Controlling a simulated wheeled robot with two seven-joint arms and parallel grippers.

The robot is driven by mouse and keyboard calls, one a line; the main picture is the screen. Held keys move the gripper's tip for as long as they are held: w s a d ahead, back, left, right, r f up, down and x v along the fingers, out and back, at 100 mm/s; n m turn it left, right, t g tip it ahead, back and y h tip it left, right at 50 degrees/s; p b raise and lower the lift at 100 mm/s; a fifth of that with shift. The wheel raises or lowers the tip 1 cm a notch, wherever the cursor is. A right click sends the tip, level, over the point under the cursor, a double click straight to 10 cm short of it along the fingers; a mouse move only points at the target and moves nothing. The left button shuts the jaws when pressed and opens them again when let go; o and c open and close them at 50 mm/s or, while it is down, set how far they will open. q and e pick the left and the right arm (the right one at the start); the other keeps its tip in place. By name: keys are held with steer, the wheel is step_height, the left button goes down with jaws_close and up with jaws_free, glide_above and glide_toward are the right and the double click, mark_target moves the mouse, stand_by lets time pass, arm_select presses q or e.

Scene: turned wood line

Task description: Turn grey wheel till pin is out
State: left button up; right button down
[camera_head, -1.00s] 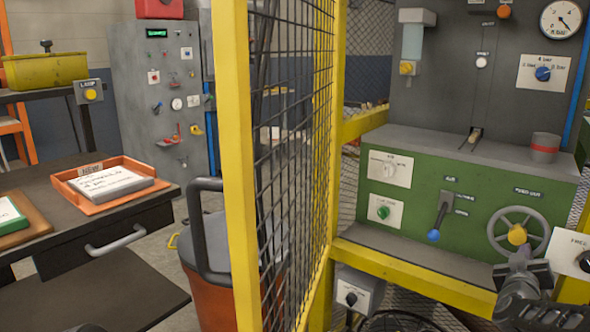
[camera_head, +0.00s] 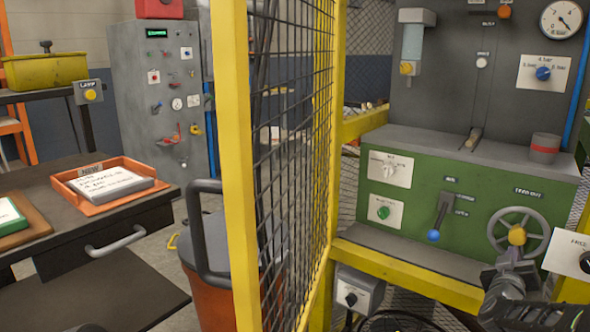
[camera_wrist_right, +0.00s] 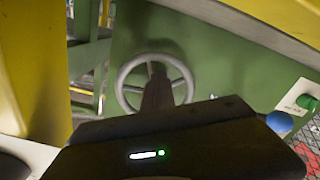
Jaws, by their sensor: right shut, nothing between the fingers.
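The grey wheel (camera_head: 541,236) is on the right of the green machine front (camera_head: 460,188), with a yellow knob (camera_head: 517,236) near its middle in the head view. It also shows in the right wrist view (camera_wrist_right: 125,75). My right gripper (camera_head: 514,258) is shut and empty, just in front of the wheel's lower part. In the right wrist view its fingers (camera_wrist_right: 157,88) overlap the wheel's middle; I cannot tell whether they touch it. A small wooden piece, perhaps the pin (camera_head: 474,138), lies on the machine's grey top. My left gripper is out of view.
A blue-tipped lever (camera_head: 434,236) sits left of the wheel, and a white plate with a black knob (camera_head: 572,254) at its right. A yellow rail (camera_head: 410,276) runs below. A yellow mesh fence (camera_head: 240,160) stands left of the machine.

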steer(key=shift+w+a+r, duration=0.1)
steer(key=shift+r, duration=0.15)
steer(key=shift+f+b, duration=0.3)
steer(key=shift+s+f, duration=0.15)
steer(key=shift+s, duration=0.05)
steer(key=shift+v, duration=2.95)
steer(key=shift+s+d+r+p, duration=0.25)
steer(key=shift+s+p, duration=0.2)
steer(key=shift+s+d+r+p, duration=0.25)
steer(key=shift+s+p, duration=0.15)
steer(key=shift+s, duration=0.1)
